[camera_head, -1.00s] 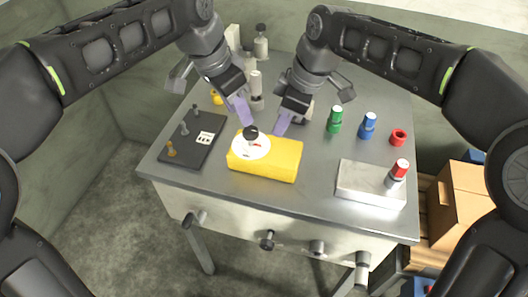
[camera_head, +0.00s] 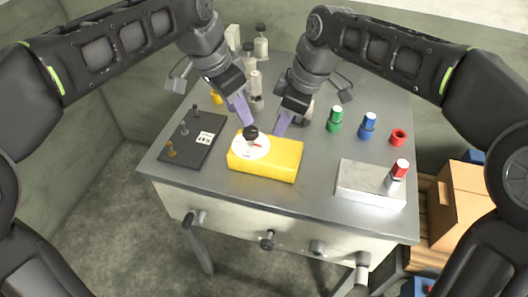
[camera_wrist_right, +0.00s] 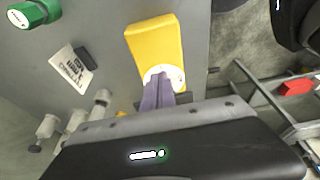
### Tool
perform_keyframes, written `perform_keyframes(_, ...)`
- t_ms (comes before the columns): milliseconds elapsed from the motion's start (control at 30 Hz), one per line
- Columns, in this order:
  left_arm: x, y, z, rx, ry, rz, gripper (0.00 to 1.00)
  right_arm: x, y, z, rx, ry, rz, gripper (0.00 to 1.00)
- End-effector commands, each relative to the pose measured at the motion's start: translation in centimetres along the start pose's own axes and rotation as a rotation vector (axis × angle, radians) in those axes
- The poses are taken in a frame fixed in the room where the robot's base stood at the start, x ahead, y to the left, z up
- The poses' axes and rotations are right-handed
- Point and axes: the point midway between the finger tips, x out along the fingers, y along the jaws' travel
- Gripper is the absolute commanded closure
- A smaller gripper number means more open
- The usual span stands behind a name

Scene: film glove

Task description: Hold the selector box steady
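The selector box (camera_head: 275,162) is a yellow block with a white round dial (camera_head: 240,148) and a black knob (camera_head: 251,132), lying on the grey table. It also shows in the right wrist view (camera_wrist_right: 153,42), its dial partly hidden by my purple fingers. My left gripper (camera_head: 241,112) points down just behind the knob, its purple fingers looking together. My right gripper (camera_head: 282,124) is just behind the box's back edge, its fingers pressed together in the wrist view (camera_wrist_right: 157,95). Whether either touches the box I cannot tell.
A dark board (camera_head: 190,145) with small levers lies left of the box. Green (camera_head: 335,120) and blue (camera_head: 368,126) knobs and a red ring (camera_head: 398,137) stand right. A metal block (camera_head: 365,188) with a red-topped knob is at front right. Bare table (camera_head: 300,197) lies in front.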

Motion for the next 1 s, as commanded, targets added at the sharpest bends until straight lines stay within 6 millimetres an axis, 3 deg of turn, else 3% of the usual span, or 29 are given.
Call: perform_keyframes(1000, 0.0, 0.0, 0.0, 0.0, 0.0, 0.0, 0.64, 1.9, 0.0, 0.6, 0.0, 0.0, 0.0, 1.0)
